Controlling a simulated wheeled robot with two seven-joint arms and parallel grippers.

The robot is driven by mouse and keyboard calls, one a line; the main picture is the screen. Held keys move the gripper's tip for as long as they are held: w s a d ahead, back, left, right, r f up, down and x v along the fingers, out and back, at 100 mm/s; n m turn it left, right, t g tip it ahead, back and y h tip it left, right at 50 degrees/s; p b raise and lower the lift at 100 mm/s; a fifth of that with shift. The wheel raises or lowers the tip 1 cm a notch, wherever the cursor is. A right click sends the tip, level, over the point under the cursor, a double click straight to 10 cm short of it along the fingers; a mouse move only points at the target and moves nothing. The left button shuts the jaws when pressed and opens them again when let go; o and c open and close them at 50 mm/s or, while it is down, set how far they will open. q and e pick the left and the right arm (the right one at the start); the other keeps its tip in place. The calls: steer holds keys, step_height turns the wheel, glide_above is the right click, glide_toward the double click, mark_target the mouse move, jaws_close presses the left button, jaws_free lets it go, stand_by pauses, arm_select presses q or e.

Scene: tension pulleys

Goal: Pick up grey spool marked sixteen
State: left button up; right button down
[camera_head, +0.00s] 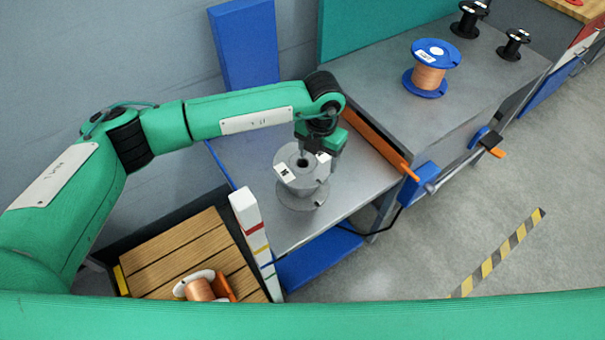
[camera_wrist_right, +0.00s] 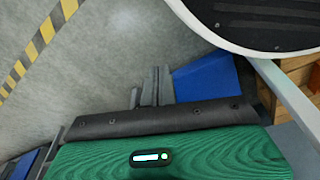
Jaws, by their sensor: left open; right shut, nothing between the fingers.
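The grey spool (camera_head: 301,187) stands upright on the grey metal table (camera_head: 240,150) in the head view. A white label with dark marking lies on its top flange, too small to read surely. My left gripper (camera_head: 318,155) is over the right side of the spool's top flange, pointing down. It is open, and its fingertips are partly hidden around the flange edge; I cannot tell whether they touch it. My right gripper (camera_wrist_right: 155,90) shows only in the right wrist view, shut and empty above the floor.
A blue spool with copper wire (camera_head: 429,68) and two black spools (camera_head: 468,20) stand on the bench to the right. An orange-edged divider (camera_head: 375,137) is right of the grey spool. A white striped post (camera_head: 253,235) stands front left, beside a wooden crate (camera_head: 180,250) holding a copper spool (camera_head: 200,288).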

mark_target(318, 171)
arm_select(q)
step_height(318, 171, down, 8)
steer(key=shift+r, duration=0.25)
steer(key=shift+f, duration=0.2)
steer(key=c, duration=1)
steer(key=shift+o, duration=0.2)
arm_select(e)
steer(key=shift+s+d+f, duration=0.25)
steer(key=shift+f, duration=0.4)
arm_select(q)
steer(key=shift+r, duration=0.1)
